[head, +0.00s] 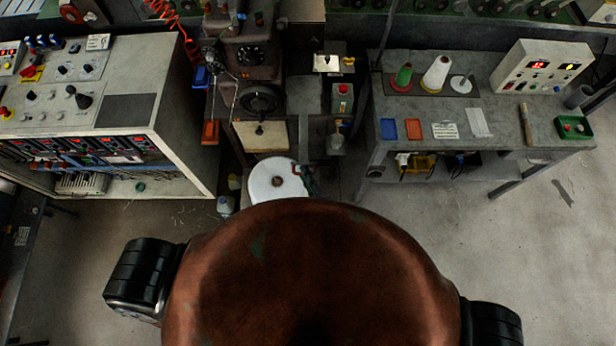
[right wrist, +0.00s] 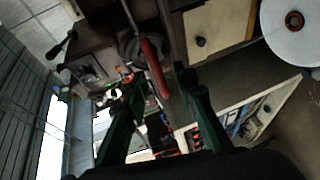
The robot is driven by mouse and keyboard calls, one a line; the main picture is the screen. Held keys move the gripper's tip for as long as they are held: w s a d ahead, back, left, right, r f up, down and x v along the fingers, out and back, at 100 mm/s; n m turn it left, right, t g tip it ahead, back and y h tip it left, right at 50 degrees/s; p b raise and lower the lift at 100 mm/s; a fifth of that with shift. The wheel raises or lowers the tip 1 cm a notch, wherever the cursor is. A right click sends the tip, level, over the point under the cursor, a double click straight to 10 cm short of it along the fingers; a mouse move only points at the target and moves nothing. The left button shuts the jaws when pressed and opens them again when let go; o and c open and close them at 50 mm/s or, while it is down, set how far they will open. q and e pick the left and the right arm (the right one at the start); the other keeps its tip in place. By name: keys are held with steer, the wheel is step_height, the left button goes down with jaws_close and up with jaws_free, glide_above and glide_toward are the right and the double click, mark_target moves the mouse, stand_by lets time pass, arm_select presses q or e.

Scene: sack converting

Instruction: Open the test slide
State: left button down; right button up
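A cream panel with a black knob (head: 260,135), low on the front of the dark machine, may be the test slide; I cannot tell for sure. It looks flush. It also shows at the top of the right wrist view (right wrist: 218,25). My right gripper (head: 306,177) is small and partly hidden beside the white disc. In the right wrist view its two dark green fingers (right wrist: 158,78) stand apart. A red handle (right wrist: 154,68) on a metal rod shows between or beyond them; contact is not clear. The panel lies beyond the fingers, apart from them. My left gripper is not in view.
The dark machine (head: 245,55) stands at centre back. A white disc (head: 277,190) with a reddish centre lies below it. A control cabinet (head: 150,80) is on the left, a workbench (head: 470,115) with cones and trays on the right. Floor (head: 530,235) is clear at right.

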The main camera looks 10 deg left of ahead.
steer(key=v, duration=1.2)
stand_by(0.3)
steer(key=s+d+f+m+g+h+b, duration=0.1)
steer(key=d+f+m+g+h, duration=0.15)
steer(key=d+f, duration=0.7)
steer(key=s+d+f+m+g+h+b, duration=0.1)
steer(key=d+f+m+h, duration=0.2)
steer(key=f, duration=1.3)
steer(key=d+f+m+g+h, duration=0.1)
steer(key=d+f+m, duration=0.5)
steer(key=f, duration=0.7)
steer(key=s+d+f+m+g+h+b, duration=0.15)
steer(key=s+d+f+m+g, duration=0.25)
steer(key=s+d+f, duration=0.75)
steer(key=s+d+f+m+g, duration=0.1)
steer(key=s+d+f+m, duration=0.1)
steer(key=s+f, duration=0.3)
steer(key=s+d+f+m+g+h, duration=0.1)
steer(key=s+d+f+m+g, duration=0.1)
steer(key=s+f+m, duration=0.3)
steer(key=s+d+b, duration=0.1)
steer(key=s, duration=0.1)
steer(key=shift+s+d, duration=0.3)
steer(key=shift+s, duration=0.1)
